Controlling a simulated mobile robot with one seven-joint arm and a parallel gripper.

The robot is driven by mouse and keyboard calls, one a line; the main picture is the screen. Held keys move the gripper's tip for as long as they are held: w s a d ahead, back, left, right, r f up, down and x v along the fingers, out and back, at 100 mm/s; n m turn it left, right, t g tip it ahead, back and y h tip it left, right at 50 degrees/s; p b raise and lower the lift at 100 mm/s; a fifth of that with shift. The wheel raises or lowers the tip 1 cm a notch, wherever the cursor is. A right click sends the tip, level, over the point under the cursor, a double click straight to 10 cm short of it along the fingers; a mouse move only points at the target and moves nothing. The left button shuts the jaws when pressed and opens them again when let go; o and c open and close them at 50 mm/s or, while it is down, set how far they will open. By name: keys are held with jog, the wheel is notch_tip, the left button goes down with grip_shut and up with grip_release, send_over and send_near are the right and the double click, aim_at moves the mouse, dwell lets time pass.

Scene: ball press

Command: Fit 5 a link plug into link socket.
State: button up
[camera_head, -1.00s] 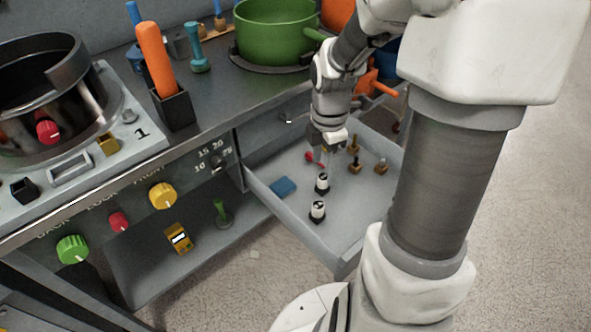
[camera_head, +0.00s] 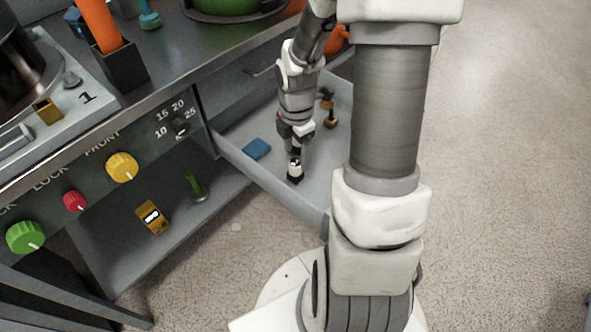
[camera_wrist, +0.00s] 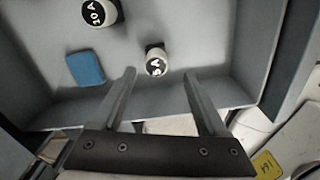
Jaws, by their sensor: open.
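A plug with a white collar and a black cap marked 5 A (camera_wrist: 156,66) stands in the open drawer (camera_head: 262,176). In the head view the same plug (camera_head: 295,171) is just below my gripper (camera_head: 296,150). In the wrist view my gripper (camera_wrist: 158,76) is open and empty, with the plug between and just beyond its fingertips. A second similar plug, its cap apparently marked 20 A or 30 A (camera_wrist: 97,12), stands farther off, and my arm hides it in the head view. I cannot make out the link socket.
A blue block (camera_head: 257,149) lies in the drawer, left of the plugs. Small brown-based pieces (camera_head: 330,119) stand at the drawer's right. The drawer's front wall (camera_wrist: 230,92) is close to my gripper. A yellow device (camera_head: 153,217) sits on the lower shelf.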

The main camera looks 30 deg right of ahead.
aim_at(296, 162)
jog(key=f+b, duration=0.2)
jog(key=f, duration=0.1)
jog(key=f+b, duration=0.1)
jog(key=f, duration=0.1)
jog(key=shift+w+f, duration=0.15)
jog(key=shift+w, duration=0.15)
jog(key=shift+d, duration=0.1)
grip_shut()
